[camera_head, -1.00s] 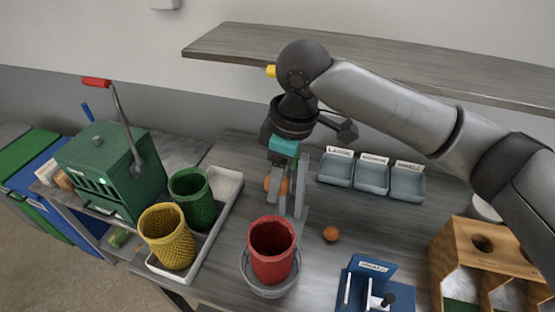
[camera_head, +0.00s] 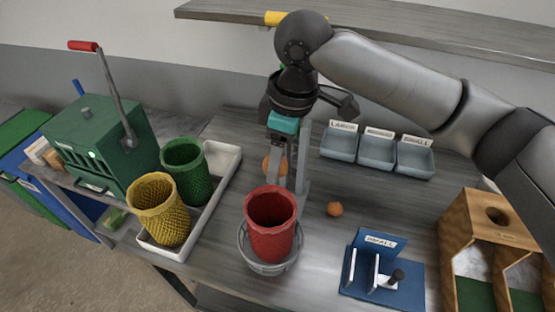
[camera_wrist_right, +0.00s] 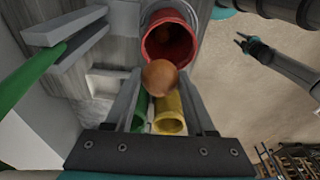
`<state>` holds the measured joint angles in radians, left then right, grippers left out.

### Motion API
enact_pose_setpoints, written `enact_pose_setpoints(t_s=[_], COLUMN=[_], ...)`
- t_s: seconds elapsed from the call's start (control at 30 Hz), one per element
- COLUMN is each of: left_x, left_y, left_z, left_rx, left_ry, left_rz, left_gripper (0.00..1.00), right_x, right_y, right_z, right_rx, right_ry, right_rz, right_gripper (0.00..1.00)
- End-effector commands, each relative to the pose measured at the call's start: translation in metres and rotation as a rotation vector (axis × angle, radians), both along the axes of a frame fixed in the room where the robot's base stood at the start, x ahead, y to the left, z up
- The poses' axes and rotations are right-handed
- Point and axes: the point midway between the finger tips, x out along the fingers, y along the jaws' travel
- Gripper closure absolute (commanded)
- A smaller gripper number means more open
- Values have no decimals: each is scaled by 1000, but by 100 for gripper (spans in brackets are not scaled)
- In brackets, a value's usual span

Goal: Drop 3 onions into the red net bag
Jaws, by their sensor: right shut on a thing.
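The red net bag (camera_head: 270,238) stands open and upright in a grey round holder (camera_head: 262,266) on the table. My right gripper (camera_head: 277,170) is shut on an onion (camera_head: 270,165) behind the bag in the head view. The held onion (camera_wrist_right: 160,77) shows between the fingertips in the right wrist view, near the mouth of the red bag (camera_wrist_right: 185,50). A brown round shape like an onion (camera_wrist_right: 162,33) shows inside that bag.
A yellow net bag (camera_head: 160,210) and a green one (camera_head: 187,172) stand in a white tray (camera_head: 226,160) at left. Grey bins (camera_head: 376,151) are at the back, a blue stand (camera_head: 380,280) and a wooden rack (camera_head: 492,212) at right. A shelf (camera_head: 400,22) hangs above.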

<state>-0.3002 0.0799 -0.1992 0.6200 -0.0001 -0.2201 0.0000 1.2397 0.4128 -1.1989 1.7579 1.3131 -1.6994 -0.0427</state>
Motion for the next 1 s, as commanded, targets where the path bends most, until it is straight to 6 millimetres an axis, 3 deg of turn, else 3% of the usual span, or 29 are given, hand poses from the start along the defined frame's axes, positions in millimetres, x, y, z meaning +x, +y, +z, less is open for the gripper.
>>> enact_pose_setpoints(t_s=[0.37, 0.4, 0.7, 1.0], left_x=[0, 0, 0, 0], left_y=[0, 0, 0, 0], left_z=[-6, -6, -6, -6], left_rx=[0, 0, 0, 0], left_ry=[0, 0, 0, 0], left_rz=[0, 0, -1, -1], left_gripper=[65, 65, 65, 65], right_x=[0, 0, 0, 0], right_y=[0, 0, 0, 0], right_z=[-3, -3, -3, 0], right_rx=[1, 1, 1, 1], right_ry=[-1, -1, -1, -1], right_rz=[-1, -1, -1, -1], right_gripper=[99, 42, 10, 10])
